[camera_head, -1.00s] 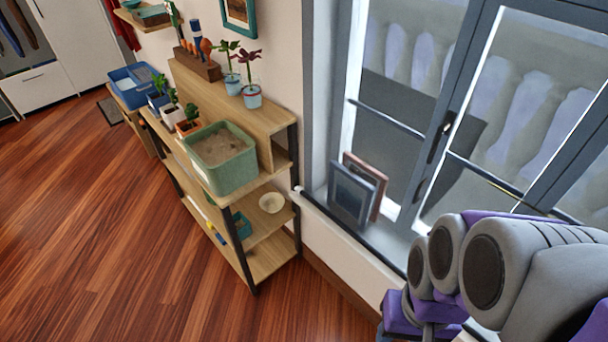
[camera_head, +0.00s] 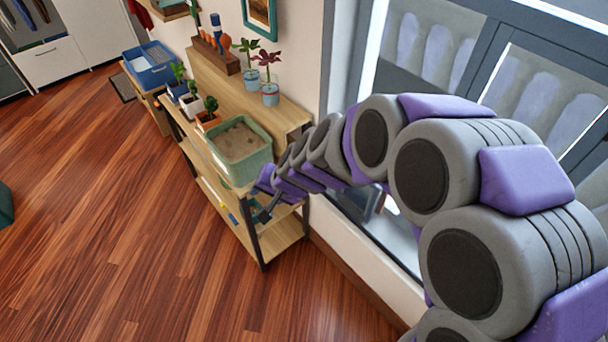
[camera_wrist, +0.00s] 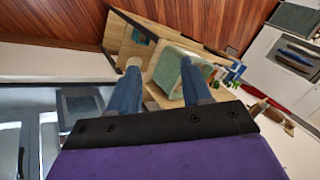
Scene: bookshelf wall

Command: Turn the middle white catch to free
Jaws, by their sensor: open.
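I cannot make out any white catch in either view. My gripper (camera_head: 264,211) is in front of the wooden shelf unit, at the end of my outstretched arm. In the wrist view its two blue fingers (camera_wrist: 159,75) stand apart, with nothing seen between them. The shelf unit (camera_wrist: 146,28) and a green sand-filled tub (camera_wrist: 171,72) show beyond the fingers. In the head view my arm hides part of the window and its sill.
The green tub (camera_head: 262,158) stands on the shelf unit (camera_head: 285,232), near potted plants (camera_head: 271,95). A blue bin (camera_head: 149,68) is farther back. The grey-framed window (camera_head: 478,62) is at right. Wooden floor (camera_head: 110,220) at left is mostly clear.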

